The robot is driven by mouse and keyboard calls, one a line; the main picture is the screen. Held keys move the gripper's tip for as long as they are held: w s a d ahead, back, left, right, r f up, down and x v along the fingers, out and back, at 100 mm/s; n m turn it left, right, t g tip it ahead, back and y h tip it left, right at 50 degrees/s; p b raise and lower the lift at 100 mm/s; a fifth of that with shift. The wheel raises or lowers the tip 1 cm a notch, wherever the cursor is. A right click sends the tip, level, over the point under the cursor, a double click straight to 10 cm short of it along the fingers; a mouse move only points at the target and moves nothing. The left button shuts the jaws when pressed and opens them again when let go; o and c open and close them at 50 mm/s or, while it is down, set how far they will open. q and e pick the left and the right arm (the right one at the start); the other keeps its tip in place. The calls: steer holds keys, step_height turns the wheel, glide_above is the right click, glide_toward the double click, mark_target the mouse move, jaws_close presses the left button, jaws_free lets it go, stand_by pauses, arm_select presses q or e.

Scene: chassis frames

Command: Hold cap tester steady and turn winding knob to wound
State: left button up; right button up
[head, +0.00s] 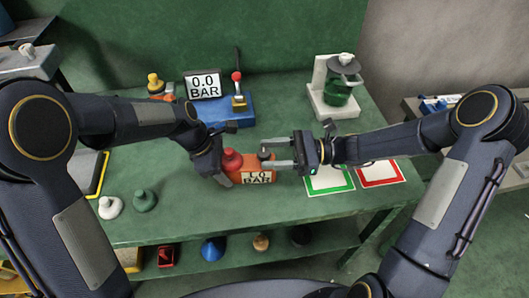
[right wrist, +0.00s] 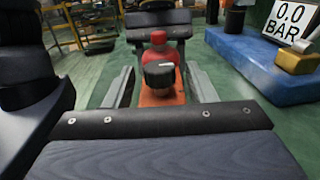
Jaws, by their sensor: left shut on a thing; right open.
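The cap tester (head: 236,177) is a small orange box with a "1.0 BAR" label, standing on the green table. A red bulb-shaped part (head: 232,160) sits on its left end. A dark winding knob (head: 264,153) sits on its right end and shows in the right wrist view (right wrist: 159,76) with a pale line on it. My left gripper (head: 220,172) is shut on the tester's left end; its fingertips are partly hidden. My right gripper (head: 277,154) is open, with one finger on each side of the knob, apparently apart from it.
A blue stand (head: 238,108) with a "0.0 BAR" display (head: 203,85) is behind. A white stand with a green vessel (head: 340,92) is at back right. Green-framed (head: 329,187) and red-framed (head: 380,181) mats lie right. White (head: 110,207) and green (head: 145,200) pieces stand front left.

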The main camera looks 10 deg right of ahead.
steer(key=d, duration=0.9)
steer(key=shift+s+d, duration=0.2)
steer(key=shift+d, duration=0.2)
arm_select(q)
steer(key=o, duration=1.3)
